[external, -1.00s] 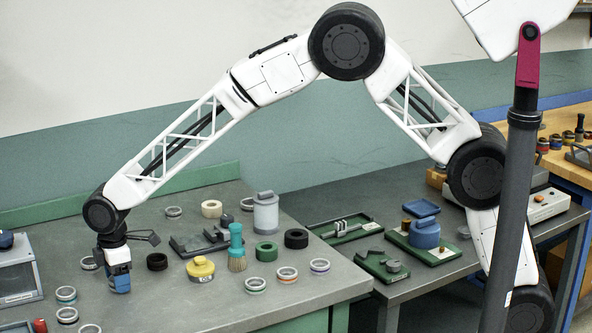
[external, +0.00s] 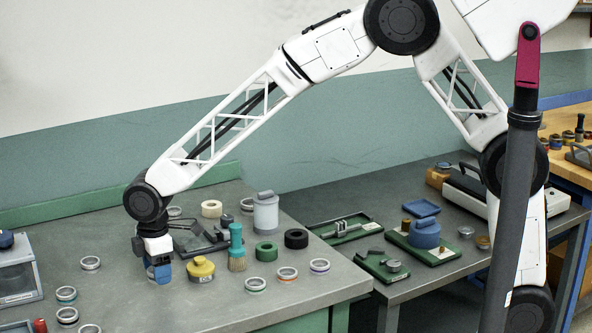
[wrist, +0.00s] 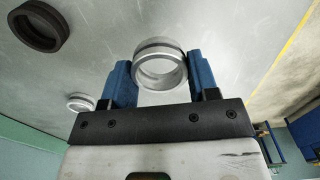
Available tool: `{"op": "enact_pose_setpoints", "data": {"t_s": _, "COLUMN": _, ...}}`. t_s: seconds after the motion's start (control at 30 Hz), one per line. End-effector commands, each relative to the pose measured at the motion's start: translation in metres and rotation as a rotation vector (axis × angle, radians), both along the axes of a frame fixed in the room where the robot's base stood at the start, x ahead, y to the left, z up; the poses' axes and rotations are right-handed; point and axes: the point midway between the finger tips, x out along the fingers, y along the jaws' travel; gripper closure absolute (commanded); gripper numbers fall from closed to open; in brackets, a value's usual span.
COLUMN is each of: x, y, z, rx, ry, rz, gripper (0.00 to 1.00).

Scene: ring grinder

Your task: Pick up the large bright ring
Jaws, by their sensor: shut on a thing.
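My gripper (external: 159,273) is low over the left part of the grey bench. In the wrist view its two blue fingers (wrist: 160,62) stand on either side of a large bright silver ring (wrist: 150,53) with a dark line around it. The fingers are shut on the ring, which sits between their tips. In the external view the held ring is mostly hidden by the fingers. I cannot tell how high it is above the bench.
A black ring (wrist: 38,25) and a smaller silver ring (wrist: 80,102) lie nearby in the wrist view. A yellow pot (external: 201,269) and a teal brush (external: 237,250) stand right of my gripper. Several rings lie at the front left. A clear-sided box (external: 17,272) stands at the left edge.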

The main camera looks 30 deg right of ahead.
Motion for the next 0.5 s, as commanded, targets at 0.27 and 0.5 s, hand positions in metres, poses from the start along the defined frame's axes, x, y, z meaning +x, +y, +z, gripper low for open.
{"op": "enact_pose_setpoints", "data": {"t_s": 0.27, "x": -0.023, "y": -0.027, "z": 0.004, "rx": 0.000, "ry": 0.000, "rz": 0.000, "gripper": 0.72}}
{"op": "enact_pose_setpoints", "data": {"t_s": 0.5, "x": -0.033, "y": -0.039, "z": 0.005, "rx": 0.000, "ry": 0.000, "rz": 0.000, "gripper": 0.72}}
